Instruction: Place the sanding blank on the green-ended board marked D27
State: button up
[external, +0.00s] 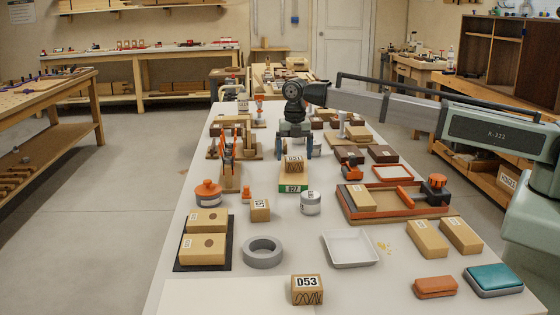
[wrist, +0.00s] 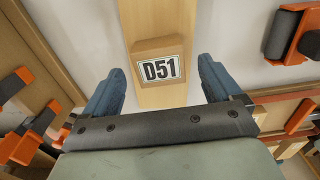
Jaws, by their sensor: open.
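A wooden block labelled D51 (external: 294,168) with a dark pattern on its front sits on the board with the green end marked D27 (external: 292,188). I cannot tell for sure that this block is the sanding blank. The D51 block also shows in the wrist view (wrist: 160,49), with pale wood of the board running along under it. My gripper (external: 295,153) is open above and around the D51 block. In the wrist view its blue fingers (wrist: 158,88) stand on either side of the block, with a gap at each side. The board's green end is not visible in the wrist view.
A patterned block D53 (external: 307,291) stands at the front. A grey tape ring (external: 263,253), a white tray (external: 350,248), a grey-lidded jar (external: 310,203) and a small labelled block (external: 260,210) stand nearby. Orange clamps (external: 229,160) stand left of my gripper; an orange-edged frame (external: 393,173) lies right.

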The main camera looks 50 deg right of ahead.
aim_at(294, 158)
notch_tip(294, 158, up, 9)
dwell(0.4)
dwell(0.4)
